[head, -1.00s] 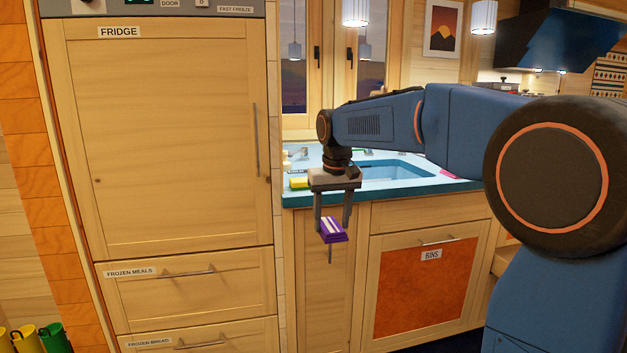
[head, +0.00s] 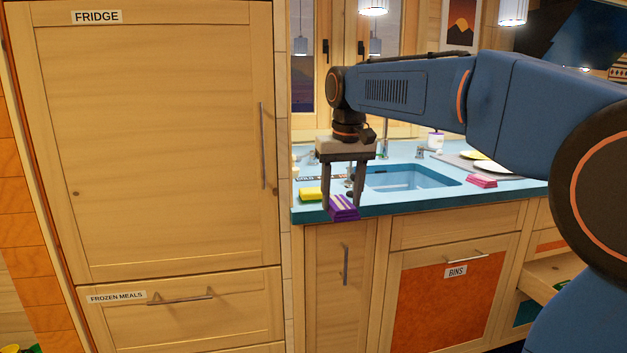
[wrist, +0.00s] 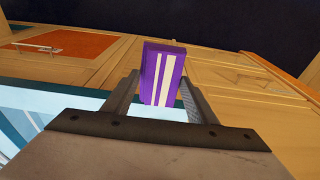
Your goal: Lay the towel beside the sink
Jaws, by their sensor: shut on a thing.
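My gripper (head: 341,208) is shut on a folded purple towel (head: 344,208) with pale stripes. In the head view the towel hangs at the front edge of the blue counter, left of the sink. The towel also shows between the fingers in the wrist view (wrist: 163,75), with dark floor and cabinet fronts beyond it. The blue sink (head: 405,179) is set into the counter (head: 470,197), partly behind my gripper. I cannot tell whether the towel touches the counter edge.
A yellow item (head: 310,194) lies on the counter left of the towel. A pink folded cloth (head: 481,181) lies right of the sink, near plates (head: 492,167). A drawer (head: 545,290) stands open at the lower right. The fridge (head: 170,140) rises at the left.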

